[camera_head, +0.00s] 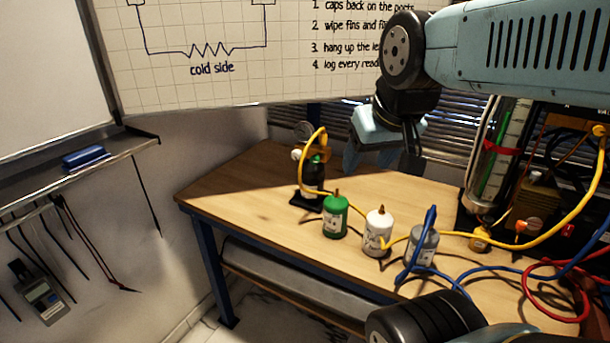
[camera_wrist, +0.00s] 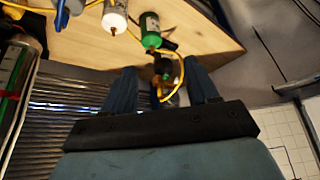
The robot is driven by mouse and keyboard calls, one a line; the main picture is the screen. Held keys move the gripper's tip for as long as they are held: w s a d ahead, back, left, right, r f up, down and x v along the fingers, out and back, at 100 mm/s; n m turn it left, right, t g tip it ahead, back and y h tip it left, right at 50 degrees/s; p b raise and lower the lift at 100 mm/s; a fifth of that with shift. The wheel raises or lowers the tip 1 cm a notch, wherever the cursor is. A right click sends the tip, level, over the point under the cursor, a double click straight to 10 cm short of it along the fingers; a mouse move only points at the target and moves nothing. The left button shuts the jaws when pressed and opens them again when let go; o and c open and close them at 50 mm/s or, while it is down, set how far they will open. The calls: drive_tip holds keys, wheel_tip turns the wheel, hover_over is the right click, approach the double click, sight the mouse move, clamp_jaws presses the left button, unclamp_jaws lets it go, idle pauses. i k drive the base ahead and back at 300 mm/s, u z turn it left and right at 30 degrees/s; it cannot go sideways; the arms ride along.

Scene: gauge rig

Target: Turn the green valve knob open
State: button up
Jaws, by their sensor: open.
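The green valve knob (camera_head: 316,158) is a small green part near the top of a dark upright bottle (camera_head: 313,178) at the bench's back left in the head view. A round gauge (camera_head: 303,130) and a yellow hose (camera_head: 322,138) are beside it. My gripper (camera_head: 382,155) is above the bench, right of the bottle in the picture, and apart from it. In the wrist view my gripper (camera_wrist: 162,78) has its two blue fingers spread, with nothing held.
A green canister (camera_head: 335,218), a white canister (camera_head: 377,236) and a grey canister (camera_head: 423,247) stand along the wooden bench (camera_head: 240,190). Yellow, blue and red hoses cross its right side. A glass cylinder (camera_head: 498,150) stands at right. The bench's left end is clear.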

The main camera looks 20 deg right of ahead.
sight(315, 159)
drive_tip(key=z, duration=0.7)
drive_tip(key=k, duration=1.6)
drive_tip(key=u, duration=0.45)
drive_tip(key=i, duration=1)
drive_tip(key=z, duration=0.05)
